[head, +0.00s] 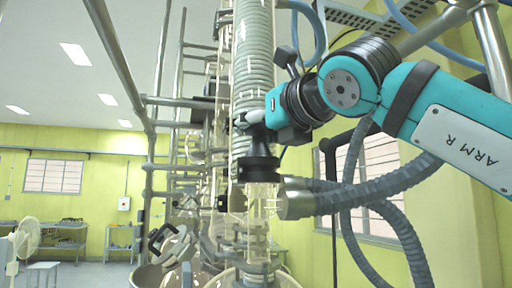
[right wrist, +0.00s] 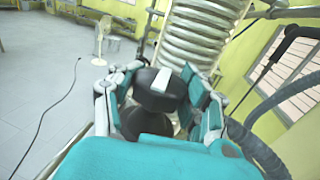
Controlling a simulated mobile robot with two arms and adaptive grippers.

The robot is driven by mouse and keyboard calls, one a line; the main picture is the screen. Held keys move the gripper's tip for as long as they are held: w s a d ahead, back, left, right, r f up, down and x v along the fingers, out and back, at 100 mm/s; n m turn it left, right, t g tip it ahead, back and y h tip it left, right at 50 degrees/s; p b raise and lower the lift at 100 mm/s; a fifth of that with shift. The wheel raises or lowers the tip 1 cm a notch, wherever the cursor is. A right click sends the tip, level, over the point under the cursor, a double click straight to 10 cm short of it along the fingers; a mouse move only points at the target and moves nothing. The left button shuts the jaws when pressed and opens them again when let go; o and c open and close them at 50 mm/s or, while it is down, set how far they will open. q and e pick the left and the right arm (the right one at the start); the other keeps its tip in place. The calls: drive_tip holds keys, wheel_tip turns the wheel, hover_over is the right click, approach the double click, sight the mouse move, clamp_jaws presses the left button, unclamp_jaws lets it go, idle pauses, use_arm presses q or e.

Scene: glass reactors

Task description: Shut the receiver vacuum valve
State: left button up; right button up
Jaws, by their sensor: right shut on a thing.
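In the right wrist view, a black round valve knob (right wrist: 160,92) with a white bar on its top sits between the fingers of my right gripper (right wrist: 158,100). The fingers are closed around it from both sides. In the head view my right gripper (head: 250,120) reaches in from the right to the front of the glass column, just above a black flange (head: 262,168). The knob is mostly hidden there by the gripper. I cannot read from the views whether the valve is open or shut. My left gripper is not in view.
A tall glass column with a coiled condenser (head: 253,60) stands behind the gripper. Ribbed grey hoses (head: 375,190) hang below my right arm. Metal frame pipes (head: 148,150) stand to the left. A white fan (head: 24,240) and benches are far off at the left.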

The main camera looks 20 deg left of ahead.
drive_tip(key=shift+f, duration=0.15)
drive_tip(key=o, duration=0.9)
drive_tip(key=shift+c, duration=0.2)
drive_tip(key=o, duration=0.4)
drive_tip(key=shift+s+d, duration=0.2)
drive_tip(key=shift+s, duration=0.05)
drive_tip(key=shift+w, duration=0.1)
drive_tip(key=v, duration=1.2)
drive_tip(key=shift+r, duration=0.2)
